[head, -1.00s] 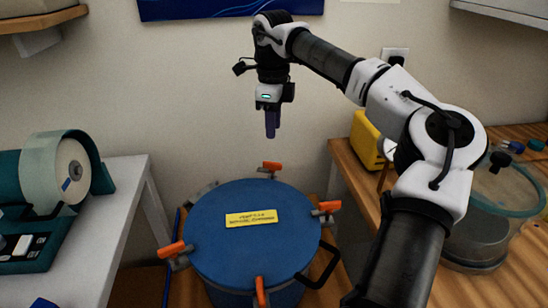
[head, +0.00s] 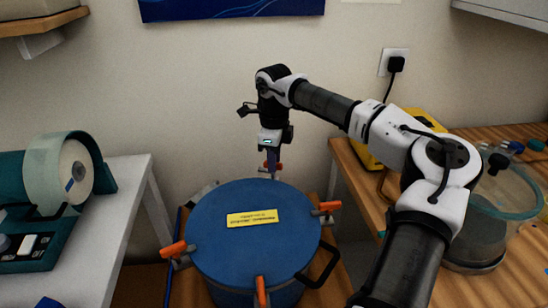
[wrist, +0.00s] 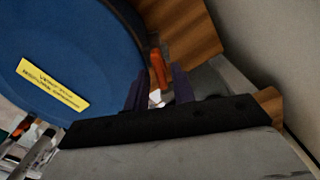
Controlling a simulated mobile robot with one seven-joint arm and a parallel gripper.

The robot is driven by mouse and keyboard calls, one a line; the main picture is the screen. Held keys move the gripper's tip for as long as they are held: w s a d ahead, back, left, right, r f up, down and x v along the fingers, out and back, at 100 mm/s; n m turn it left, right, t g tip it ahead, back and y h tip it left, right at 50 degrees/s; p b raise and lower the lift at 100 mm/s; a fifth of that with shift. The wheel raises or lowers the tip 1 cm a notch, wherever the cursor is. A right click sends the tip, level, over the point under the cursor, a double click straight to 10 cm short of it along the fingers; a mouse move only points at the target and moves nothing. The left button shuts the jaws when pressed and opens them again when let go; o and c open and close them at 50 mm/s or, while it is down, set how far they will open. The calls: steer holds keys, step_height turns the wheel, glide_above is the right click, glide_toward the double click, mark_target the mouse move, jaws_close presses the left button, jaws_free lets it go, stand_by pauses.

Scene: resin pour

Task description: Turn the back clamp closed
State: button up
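The back clamp (head: 279,166) stands at the far rim of the blue lid (head: 215,245). Its orange handle also shows in the wrist view (wrist: 158,68). My gripper (head: 271,172) points down at the clamp and partly hides it in the head view. In the wrist view the two dark purple fingers (wrist: 159,90) are apart, with the orange handle showing between and just beyond them. I cannot tell whether either finger touches it. The lid carries a yellow label (head: 252,218).
Other orange-handled clamps sit at the lid's left (head: 172,249), front (head: 260,290) and right (head: 328,207). A black handle (head: 325,268) sticks out at the right. A white table (head: 120,205) stands left and a wooden bench (head: 505,140) right. The wall is close behind.

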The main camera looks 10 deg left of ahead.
jaws_close()
steer(key=n, duration=0.3)
steer(key=shift+p, duration=0.4)
steer(key=n, duration=0.4)
steer(key=shift+w+p, duration=0.15)
steer(key=shift+p, duration=0.25)
steer(key=n, duration=0.6)
steer(key=shift+p, duration=0.35)
steer(key=n, duration=0.4)
steer(key=shift+a+n, duration=0.15)
steer(key=shift+n, duration=0.25)
